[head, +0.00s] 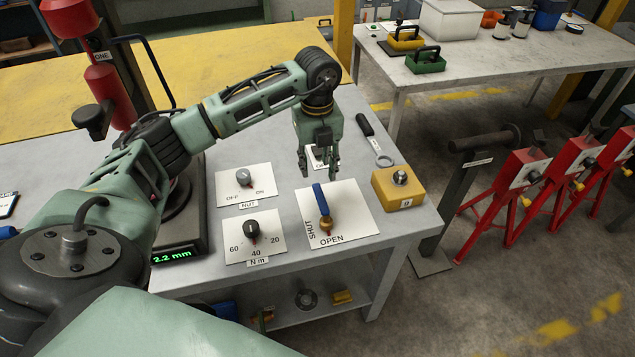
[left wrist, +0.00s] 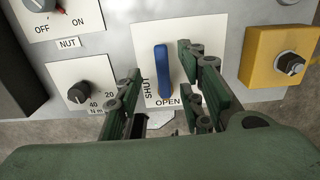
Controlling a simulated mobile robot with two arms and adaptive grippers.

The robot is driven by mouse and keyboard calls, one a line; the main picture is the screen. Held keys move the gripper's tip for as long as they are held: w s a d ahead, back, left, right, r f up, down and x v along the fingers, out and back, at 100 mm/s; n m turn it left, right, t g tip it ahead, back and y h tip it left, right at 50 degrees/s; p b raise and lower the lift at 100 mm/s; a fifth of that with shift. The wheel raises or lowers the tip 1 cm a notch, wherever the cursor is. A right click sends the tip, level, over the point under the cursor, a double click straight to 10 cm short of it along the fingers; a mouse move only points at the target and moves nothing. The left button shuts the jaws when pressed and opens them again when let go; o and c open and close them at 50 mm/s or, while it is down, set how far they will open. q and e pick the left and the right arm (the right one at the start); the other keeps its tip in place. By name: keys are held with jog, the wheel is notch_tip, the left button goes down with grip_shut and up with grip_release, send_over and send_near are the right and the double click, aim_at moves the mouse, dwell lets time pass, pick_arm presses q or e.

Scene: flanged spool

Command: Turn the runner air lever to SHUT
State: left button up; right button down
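The runner air lever (head: 320,197) has a blue handle and a brass-coloured base on a white plate (head: 352,222). The plate reads SHUT along its left side and OPEN at its near edge. In the head view the handle extends up and back from the base. In the left wrist view the blue handle (left wrist: 162,70) runs up and down the picture, above the word OPEN. My left gripper (head: 319,174) is open and empty above the far part of the plate. In the left wrist view its fingers appear either side of the handle, apart from it. My right gripper is not in view.
Left of the lever are a NUT switch (head: 243,177) and an N m dial (head: 252,231). A yellow box with a knob (head: 399,183) stands close on the right. A black-handled tool (head: 375,140) lies behind. The bench's near edge is close.

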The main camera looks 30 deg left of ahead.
aim_at(318, 188)
pick_arm(q)
notch_tip(318, 188, down, 5)
jog(key=shift+d+f+p, duration=0.1)
jog(key=shift+f+p, duration=0.1)
jog(key=shift+p, duration=0.5)
jog(key=shift+f, duration=0.8)
jog(key=shift+c, duration=0.5)
grip_shut()
